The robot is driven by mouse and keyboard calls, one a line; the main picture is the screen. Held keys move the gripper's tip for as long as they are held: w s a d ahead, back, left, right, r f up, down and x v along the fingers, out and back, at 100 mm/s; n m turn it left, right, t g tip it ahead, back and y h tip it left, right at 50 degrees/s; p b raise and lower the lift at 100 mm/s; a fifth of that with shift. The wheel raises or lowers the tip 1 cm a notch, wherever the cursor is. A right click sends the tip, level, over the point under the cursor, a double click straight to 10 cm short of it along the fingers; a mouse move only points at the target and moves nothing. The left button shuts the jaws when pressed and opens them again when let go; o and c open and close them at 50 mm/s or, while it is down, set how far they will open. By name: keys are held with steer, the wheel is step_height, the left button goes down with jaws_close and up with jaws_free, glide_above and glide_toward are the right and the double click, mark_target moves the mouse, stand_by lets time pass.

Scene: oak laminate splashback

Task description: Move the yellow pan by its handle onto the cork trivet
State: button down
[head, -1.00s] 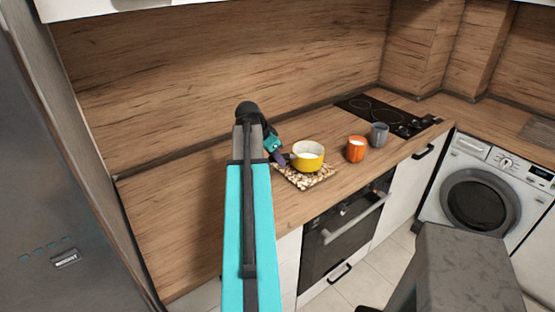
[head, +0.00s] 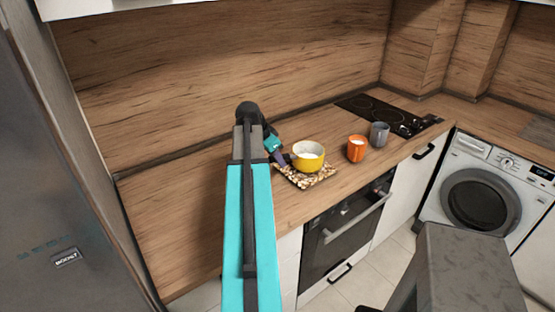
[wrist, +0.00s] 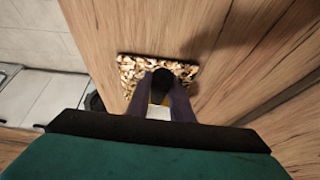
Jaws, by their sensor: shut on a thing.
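The yellow pan (head: 309,162), white inside, is on or just above the cork trivet (head: 316,181) on the counter; I cannot tell whether it touches. The trivet is a square mat of mottled cork-like pieces, and it also shows in the wrist view (wrist: 128,70). My gripper (head: 286,158) is at the left side of the pan, shut on its handle. In the wrist view my gripper's fingers (wrist: 162,98) close around the dark handle (wrist: 162,77); most of the pan is hidden there behind my gripper.
An orange mug (head: 357,149) stands right of the pan, with a grey mug (head: 379,134) beyond it. A black hob (head: 375,110) lies further right. The oven (head: 345,220) is below the counter's front edge. The left counter (head: 180,210) is clear.

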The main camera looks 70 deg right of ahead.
steer(key=shift+f, duration=0.4)
stand_by(0.5)
steer(key=c, duration=1.5)
jaws_free()
steer(key=shift+f, duration=0.1)
steer(key=shift+w+a, duration=0.1)
steer(key=shift+a, duration=0.05)
steer(key=shift+w+a, duration=0.6)
steer(key=shift+a, duration=0.3)
steer(key=shift+w+a, duration=0.6)
steer(key=shift+a, duration=0.35)
steer(key=shift+w+a, duration=0.6)
steer(key=shift+a, duration=0.3)
steer(key=shift+r, duration=0.25)
steer(key=shift+r+p, duration=1.8)
steer(key=shift+r, duration=1.55)
